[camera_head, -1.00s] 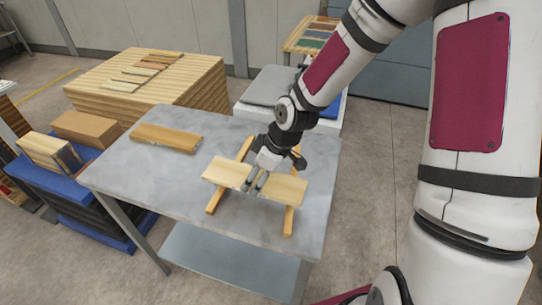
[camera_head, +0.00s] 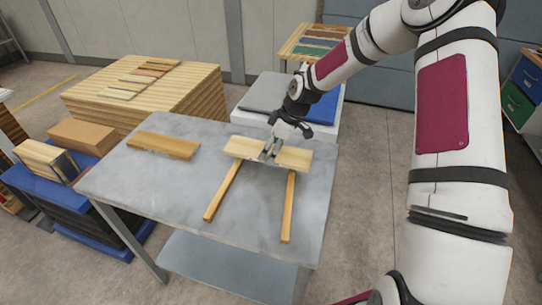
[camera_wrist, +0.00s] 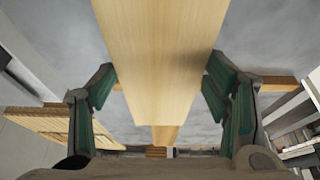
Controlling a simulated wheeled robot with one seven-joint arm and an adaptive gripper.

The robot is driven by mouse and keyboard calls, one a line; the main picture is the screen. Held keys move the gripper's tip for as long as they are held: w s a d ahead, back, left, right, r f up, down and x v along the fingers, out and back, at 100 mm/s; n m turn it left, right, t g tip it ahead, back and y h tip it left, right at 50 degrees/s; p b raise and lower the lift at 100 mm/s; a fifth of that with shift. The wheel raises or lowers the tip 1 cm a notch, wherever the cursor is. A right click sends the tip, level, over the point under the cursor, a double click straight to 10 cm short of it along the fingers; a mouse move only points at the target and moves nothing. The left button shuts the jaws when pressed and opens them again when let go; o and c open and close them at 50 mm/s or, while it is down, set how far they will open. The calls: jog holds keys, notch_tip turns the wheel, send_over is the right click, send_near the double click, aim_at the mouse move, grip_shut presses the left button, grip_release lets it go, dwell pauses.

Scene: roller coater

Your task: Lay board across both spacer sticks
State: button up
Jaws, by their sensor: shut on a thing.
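The pale wooden board (camera_head: 295,158) is held crosswise by my gripper (camera_head: 271,152), near its middle, over the far part of the grey table. Both gripper fingers are shut on its edges. In the wrist view the board (camera_wrist: 160,55) runs lengthwise between the green-padded fingers (camera_wrist: 160,100). The left spacer stick (camera_head: 222,192) and right spacer stick (camera_head: 288,208) lie on the table, roughly front to back, with their near parts bare. The board hides their far ends. I cannot tell whether the board touches them or hovers above.
Another wooden board (camera_head: 165,145) lies on the left part of the grey table (camera_head: 150,185). A large timber stack (camera_head: 190,95) stands behind it. A white stand with grey sheets (camera_head: 265,92) is close behind the table. The table's front middle is clear.

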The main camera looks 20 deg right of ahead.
jog(key=shift+s+f+p, duration=0.1)
jog(key=shift+f+p, duration=0.2)
jog(key=shift+f, duration=1.45)
jog(key=o, duration=1.3)
jog(key=shift+f, duration=0.1)
